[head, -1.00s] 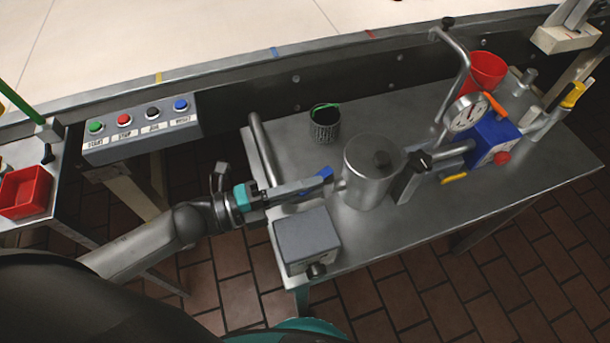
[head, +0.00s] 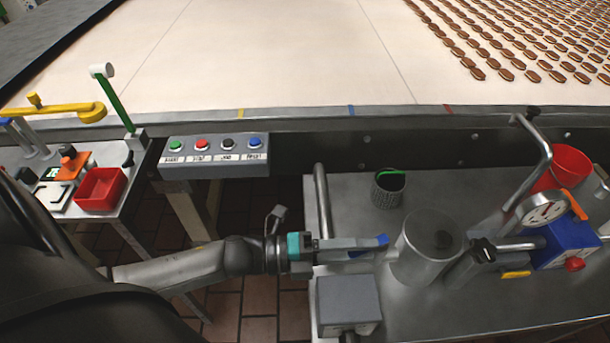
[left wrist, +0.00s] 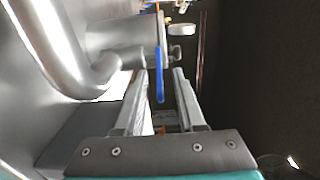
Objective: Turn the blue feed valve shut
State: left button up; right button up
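The blue valve handle (head: 382,240) sits at the left side of the metal hopper pot (head: 428,255) on the steel table. In the left wrist view the blue handle (left wrist: 159,75) is a narrow upright bar between the fingertips. My left gripper (head: 368,246) reaches in from the left, its fingertips at the handle. In the left wrist view its two fingers (left wrist: 160,85) stand apart, one on each side of the handle, with a gap visible on the right. Contact with the left finger cannot be told. My right gripper is not in view.
A grey box (head: 348,302) with a knob stands just below my left gripper. A dark mesh cup (head: 388,190) stands behind it. A button panel (head: 214,157) and a red bin (head: 101,189) are at left. A gauge (head: 545,208) and blue block are at right.

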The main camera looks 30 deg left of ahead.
pick_arm(q)
jog(key=v, duration=1.5)
jog(key=shift+o, duration=0.2)
jog(key=shift+s, duration=0.15)
jog(key=shift+o, duration=0.9)
